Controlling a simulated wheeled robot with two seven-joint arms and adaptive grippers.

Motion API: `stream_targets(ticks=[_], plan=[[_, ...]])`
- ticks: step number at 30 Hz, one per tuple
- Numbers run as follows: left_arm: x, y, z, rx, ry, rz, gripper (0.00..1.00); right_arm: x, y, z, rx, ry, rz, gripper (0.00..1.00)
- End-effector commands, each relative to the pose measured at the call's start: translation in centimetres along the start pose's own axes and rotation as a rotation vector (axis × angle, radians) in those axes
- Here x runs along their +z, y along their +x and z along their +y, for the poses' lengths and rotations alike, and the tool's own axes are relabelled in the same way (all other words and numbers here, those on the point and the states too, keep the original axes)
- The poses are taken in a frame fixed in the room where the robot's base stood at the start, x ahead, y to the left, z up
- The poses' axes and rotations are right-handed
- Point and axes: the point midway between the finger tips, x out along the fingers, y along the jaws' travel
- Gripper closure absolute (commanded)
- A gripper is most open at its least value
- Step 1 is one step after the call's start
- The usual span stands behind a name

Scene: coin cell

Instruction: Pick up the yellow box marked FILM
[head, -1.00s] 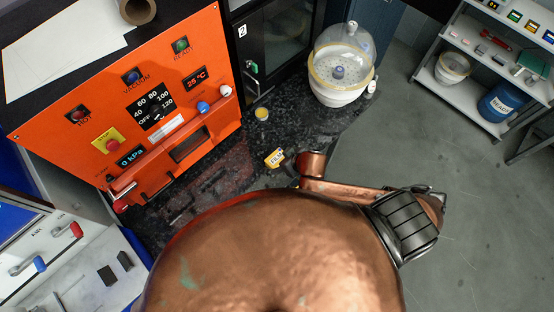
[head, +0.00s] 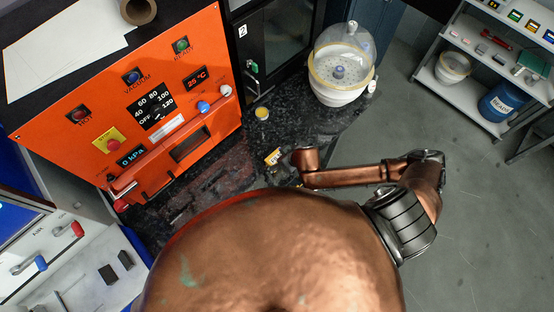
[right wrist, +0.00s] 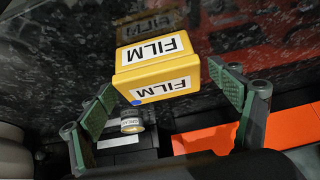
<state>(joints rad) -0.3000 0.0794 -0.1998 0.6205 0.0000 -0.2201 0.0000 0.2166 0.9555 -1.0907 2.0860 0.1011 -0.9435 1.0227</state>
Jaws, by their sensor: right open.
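The yellow box marked FILM (head: 273,156) lies on the dark speckled bench in the head view, partly covered by my right arm. In the right wrist view the box (right wrist: 158,64) shows two FILM labels and a blue dot at its lower corner. My right gripper (right wrist: 165,105) is open, with one green-padded finger on each side of the view. The box is ahead of and between the fingers, with gaps at both sides. In the head view my arm largely hides this gripper. My left gripper is not in view.
A small yellow-topped container (head: 262,113) stands behind the box. The orange control panel (head: 130,105) is left of it. A glass-domed vessel (head: 342,68) stands at the back right. A shelf rack (head: 480,92) with a blue drum (head: 502,103) is far right.

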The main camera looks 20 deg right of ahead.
Motion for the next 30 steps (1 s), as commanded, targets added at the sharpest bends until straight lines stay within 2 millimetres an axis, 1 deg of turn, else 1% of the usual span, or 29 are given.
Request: stream_targets(ticks=[1,3,9,30], plan=[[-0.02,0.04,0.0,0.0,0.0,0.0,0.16,-0.06,0.42,0.03,0.001,-0.001,0.001,0.16],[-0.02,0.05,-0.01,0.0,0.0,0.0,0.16,-0.09,0.62,0.01,0.0,-0.001,0.002,0.16],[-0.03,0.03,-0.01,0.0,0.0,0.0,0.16,-0.06,0.62,0.01,0.0,-0.001,0.001,0.16],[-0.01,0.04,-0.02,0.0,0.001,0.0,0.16,-0.06,0.59,0.03,0.0,0.0,0.001,0.63]])
